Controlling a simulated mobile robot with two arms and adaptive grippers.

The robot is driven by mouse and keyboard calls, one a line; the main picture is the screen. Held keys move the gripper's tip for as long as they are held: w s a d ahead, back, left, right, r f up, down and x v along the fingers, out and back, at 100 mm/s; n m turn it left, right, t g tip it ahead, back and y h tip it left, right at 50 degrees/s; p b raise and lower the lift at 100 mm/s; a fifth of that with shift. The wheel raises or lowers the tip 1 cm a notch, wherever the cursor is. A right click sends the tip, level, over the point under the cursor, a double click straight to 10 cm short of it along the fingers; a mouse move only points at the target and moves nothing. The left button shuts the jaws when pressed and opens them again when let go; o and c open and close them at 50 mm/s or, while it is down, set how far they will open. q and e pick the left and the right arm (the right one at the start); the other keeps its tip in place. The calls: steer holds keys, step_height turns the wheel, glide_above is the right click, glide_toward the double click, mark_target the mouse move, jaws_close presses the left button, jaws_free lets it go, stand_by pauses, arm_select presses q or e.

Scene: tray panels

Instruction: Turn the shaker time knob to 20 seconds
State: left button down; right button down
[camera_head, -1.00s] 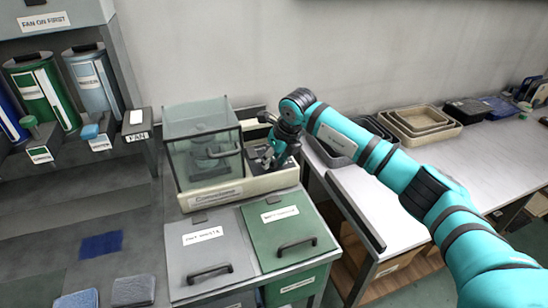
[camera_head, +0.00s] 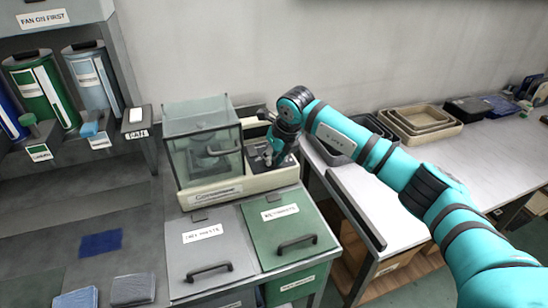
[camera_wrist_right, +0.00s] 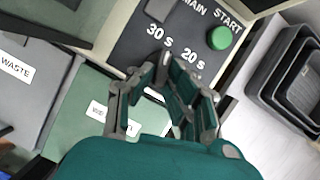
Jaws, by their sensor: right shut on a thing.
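The shaker (camera_head: 232,190) is a cream bench unit with a clear-lidded chamber on its left and a dark control panel on its right. In the right wrist view the dark panel (camera_wrist_right: 135,45) carries "30 S" and "20 S" marks, MAIN and START labels and a round green button (camera_wrist_right: 220,38). My right gripper (camera_head: 270,158) is down at this panel. In its wrist view the gripper (camera_wrist_right: 178,82) has its fingers just below the time marks. My left gripper is out of view.
Grey (camera_head: 208,238) and green (camera_head: 285,222) waste lids with black handles lie in front of the shaker. The clear chamber (camera_head: 205,150) stands close left of my gripper. Nested trays (camera_head: 420,120) sit on the right bench, whose front part is clear.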

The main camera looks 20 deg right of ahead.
steer(key=m+b, duration=0.1)
steer(key=m, duration=0.1)
steer(key=m+h+b, duration=0.1)
steer(key=m, duration=0.1)
steer(key=m+h+b, duration=0.1)
steer(key=shift+a+m, duration=0.4)
steer(key=m+h+b, duration=0.1)
steer(key=m, duration=0.1)
steer(key=m+b, duration=0.1)
steer(key=m, duration=0.1)
steer(key=shift+w+a+h, duration=0.1)
steer(key=shift+a+h, duration=0.1)
steer(key=shift+h, duration=0.2)
steer(key=shift+r, duration=0.1)
steer(key=c, duration=1.3)
jaws_free()
steer(key=v, duration=1.2)
steer(key=shift+w+a+r, duration=0.1)
steer(key=shift+w, duration=0.1)
steer(key=shift+g, duration=0.3)
